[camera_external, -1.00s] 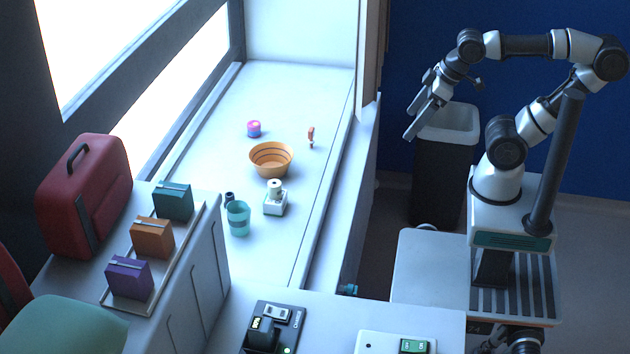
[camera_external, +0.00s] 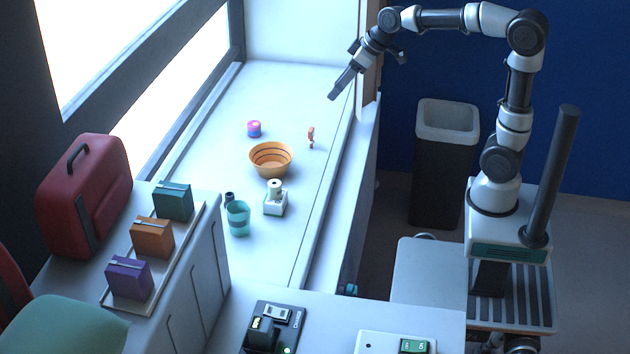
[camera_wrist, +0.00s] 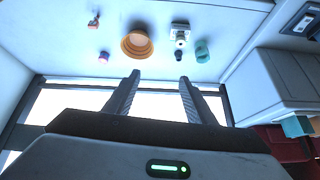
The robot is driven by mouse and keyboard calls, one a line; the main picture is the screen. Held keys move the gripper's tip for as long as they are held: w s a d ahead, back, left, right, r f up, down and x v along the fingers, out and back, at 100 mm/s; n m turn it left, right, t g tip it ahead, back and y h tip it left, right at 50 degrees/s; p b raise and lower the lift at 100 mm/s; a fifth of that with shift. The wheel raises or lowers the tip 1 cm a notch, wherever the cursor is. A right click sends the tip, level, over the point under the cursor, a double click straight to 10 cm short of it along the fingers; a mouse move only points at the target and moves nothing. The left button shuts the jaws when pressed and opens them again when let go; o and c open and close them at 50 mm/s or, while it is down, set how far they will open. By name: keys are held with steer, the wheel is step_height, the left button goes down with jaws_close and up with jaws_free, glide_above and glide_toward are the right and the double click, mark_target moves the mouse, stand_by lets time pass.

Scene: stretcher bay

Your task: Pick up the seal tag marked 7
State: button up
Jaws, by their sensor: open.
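A small orange-red and white piece (camera_external: 310,136), which looks like the seal tag, is on the white sill counter, right of the orange bowl. It also shows in the wrist view (camera_wrist: 94,21) at upper left. It is too small for me to read any number. My gripper (camera_external: 333,94) is above the counter's right edge, higher than the tag and clear of it. In the wrist view my gripper's fingers (camera_wrist: 158,79) are spread apart with nothing between them.
The orange bowl (camera_external: 271,167), a pink-blue round tub (camera_external: 254,129), a teal cup (camera_external: 238,226), a small dark bottle (camera_external: 229,198) and a white block with a roll (camera_external: 275,205) share the counter. A window frame (camera_external: 240,35) borders its left side.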

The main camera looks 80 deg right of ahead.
steer(key=w+d+f+g+b, duration=0.1)
steer(key=w+d+f, duration=0.25)
steer(key=d, duration=0.25)
steer(key=w+d+f, duration=0.2)
steer(key=d+f, duration=0.2)
steer(key=d, duration=0.1)
steer(key=g+b, duration=0.1)
steer(key=b, duration=0.1)
glide_toward(311, 129)
steer(key=x, duration=0.4)
steer(key=shift+d+f, duration=0.15)
steer(key=shift+f, duration=0.2)
steer(key=shift+x, duration=2.8)
steer(key=shift+w, duration=0.1)
steer(key=c, duration=1.1)
steer(key=shift+r, duration=0.1)
